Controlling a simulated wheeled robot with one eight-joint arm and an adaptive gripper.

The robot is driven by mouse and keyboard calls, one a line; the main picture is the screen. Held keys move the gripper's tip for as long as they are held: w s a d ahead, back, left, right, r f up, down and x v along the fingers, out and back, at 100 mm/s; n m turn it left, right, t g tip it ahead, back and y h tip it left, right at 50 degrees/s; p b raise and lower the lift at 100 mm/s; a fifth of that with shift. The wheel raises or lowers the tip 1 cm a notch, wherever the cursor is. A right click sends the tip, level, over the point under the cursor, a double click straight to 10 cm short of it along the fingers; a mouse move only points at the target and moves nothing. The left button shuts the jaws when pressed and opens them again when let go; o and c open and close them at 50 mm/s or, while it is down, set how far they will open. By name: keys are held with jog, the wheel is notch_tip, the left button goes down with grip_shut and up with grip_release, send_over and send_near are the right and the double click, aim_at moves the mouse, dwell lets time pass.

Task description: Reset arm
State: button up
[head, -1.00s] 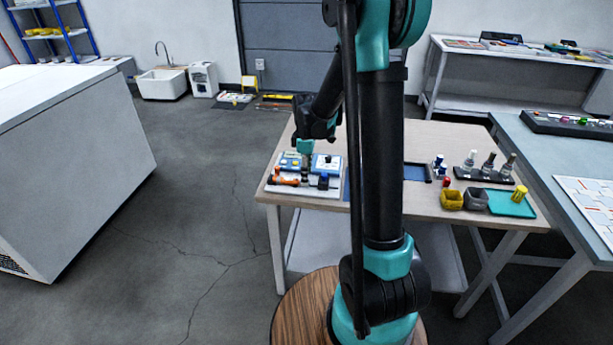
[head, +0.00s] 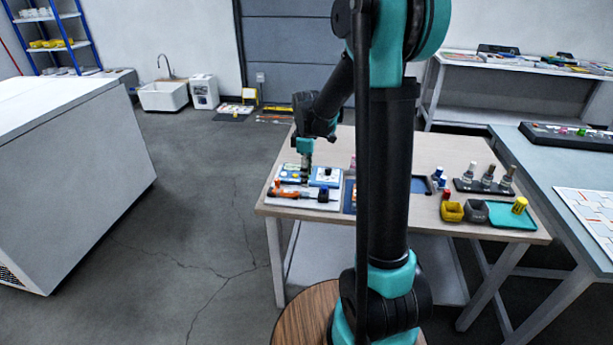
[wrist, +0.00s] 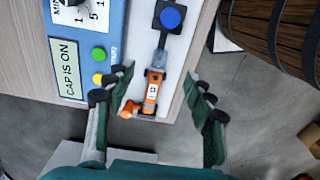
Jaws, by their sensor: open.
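My gripper (head: 305,180) hangs over the left part of the wooden table, above a white board (head: 275,201). In the wrist view its two dark green fingers (wrist: 160,105) are spread wide apart with nothing held. A blue box with a dial (wrist: 85,60) and a "CAP IS ON" label stands beside the tool. My arm hides part of the table's middle.
On the table's right are a yellow bin (head: 452,211), a grey bin (head: 475,210), a teal tray (head: 503,218) with a yellow piece, and a black rack (head: 470,186) holding bottles. A grey-blue bench (head: 560,190) adjoins the right. A large white cabinet (head: 80,190) stands left, with open floor between.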

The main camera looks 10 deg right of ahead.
jog(key=s+d+f+m+t, duration=0.1)
jog(key=s+d+m+t, duration=0.1)
jog(key=s+m, duration=0.5)
jog(key=s+d+f+m+t, duration=0.1)
jog(key=s+d+m, duration=0.3)
jog(key=s, duration=1.1)
jog(key=m+t, duration=0.1)
jog(key=m, duration=0.2)
jog(key=shift+s+f, duration=0.35)
dwell(0.5)
